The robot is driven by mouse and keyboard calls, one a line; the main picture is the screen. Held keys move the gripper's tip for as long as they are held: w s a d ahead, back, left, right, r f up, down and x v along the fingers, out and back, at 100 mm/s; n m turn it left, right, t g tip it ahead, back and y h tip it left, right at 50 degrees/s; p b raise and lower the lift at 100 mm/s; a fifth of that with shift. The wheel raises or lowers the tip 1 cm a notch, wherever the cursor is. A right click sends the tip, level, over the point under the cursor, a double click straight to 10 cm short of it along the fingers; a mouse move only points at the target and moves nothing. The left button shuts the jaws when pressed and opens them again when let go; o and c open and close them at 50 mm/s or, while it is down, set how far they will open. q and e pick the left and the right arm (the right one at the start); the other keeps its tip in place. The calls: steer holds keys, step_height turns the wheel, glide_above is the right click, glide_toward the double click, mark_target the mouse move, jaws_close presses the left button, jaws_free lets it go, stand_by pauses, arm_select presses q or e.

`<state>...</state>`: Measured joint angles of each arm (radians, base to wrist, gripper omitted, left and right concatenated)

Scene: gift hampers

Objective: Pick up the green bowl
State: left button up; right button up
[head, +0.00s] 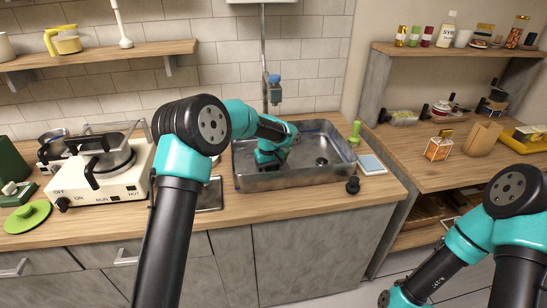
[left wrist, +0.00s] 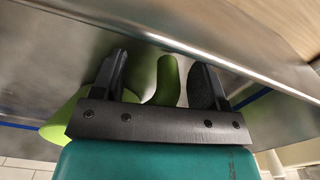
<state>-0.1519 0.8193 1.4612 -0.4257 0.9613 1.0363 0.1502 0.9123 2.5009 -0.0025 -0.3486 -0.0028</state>
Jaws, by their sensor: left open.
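A green object, which looks like the green bowl (left wrist: 167,82), shows in the left wrist view inside the steel sink (head: 245,182). One narrow green part stands between my left fingers, and a wider green part shows to the left, behind the gripper. Its full shape is hidden. My left gripper (left wrist: 158,80) is open, with its fingers on either side of the narrow part; contact cannot be told. In the head view, my left arm reaches into the sink and its wrist hides the gripper tips and the bowl. My right gripper is out of view.
The sink's steel walls are close around my left gripper. The faucet (head: 272,92) stands behind it. A white cooker (head: 100,180) with a pot and a green lid (head: 27,216) are at left. A green bottle (head: 355,133) stands right of the sink.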

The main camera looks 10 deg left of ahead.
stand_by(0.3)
arm_select(q)
jaws_close()
stand_by(0.5)
steer(key=shift+r, duration=0.1)
